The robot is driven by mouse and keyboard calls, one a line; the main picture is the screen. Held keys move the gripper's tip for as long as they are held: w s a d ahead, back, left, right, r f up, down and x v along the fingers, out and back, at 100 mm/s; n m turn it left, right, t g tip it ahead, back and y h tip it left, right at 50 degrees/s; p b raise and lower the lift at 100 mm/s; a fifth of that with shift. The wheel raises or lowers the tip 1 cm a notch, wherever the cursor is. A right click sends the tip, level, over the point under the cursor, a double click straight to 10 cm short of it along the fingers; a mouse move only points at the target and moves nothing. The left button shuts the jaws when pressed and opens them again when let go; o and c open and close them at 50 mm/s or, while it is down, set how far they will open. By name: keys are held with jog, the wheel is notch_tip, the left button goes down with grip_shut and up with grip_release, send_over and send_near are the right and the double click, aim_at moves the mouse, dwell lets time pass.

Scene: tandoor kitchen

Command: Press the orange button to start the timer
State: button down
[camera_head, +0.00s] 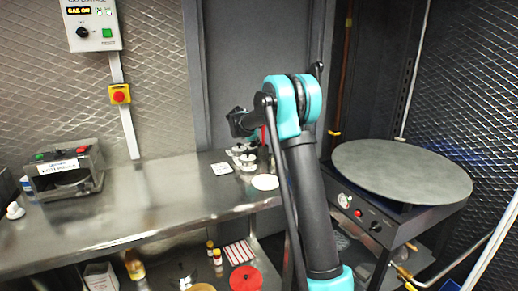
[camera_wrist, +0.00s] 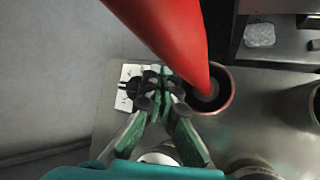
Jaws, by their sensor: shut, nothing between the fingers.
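In the wrist view my gripper (camera_wrist: 158,82) is shut and empty, its green and dark fingers together. Its fingertips overlap a small white device (camera_wrist: 131,72) on the steel counter, partly covered by the fingers. I cannot tell whether they touch it. A white flat device (camera_head: 221,168) also lies on the counter in the head view, left of the jars. I cannot make out an orange button on it in either view. In the head view my gripper is not clearly visible behind my arm.
A long red object (camera_wrist: 172,30) crosses close above my gripper in the wrist view. A reddish-rimmed cup (camera_wrist: 226,95) stands right of the fingers. A yellow box with a red button (camera_head: 119,95) is on the wall. The counter (camera_head: 150,200) is bare at its middle.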

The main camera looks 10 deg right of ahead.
jog(key=shift+f, duration=0.5)
dwell(0.5)
jog(key=shift+d+r, duration=0.1)
jog(key=shift+s+d+r, duration=0.1)
jog(key=shift+r, duration=0.75)
jog(key=shift+r, duration=2.5)
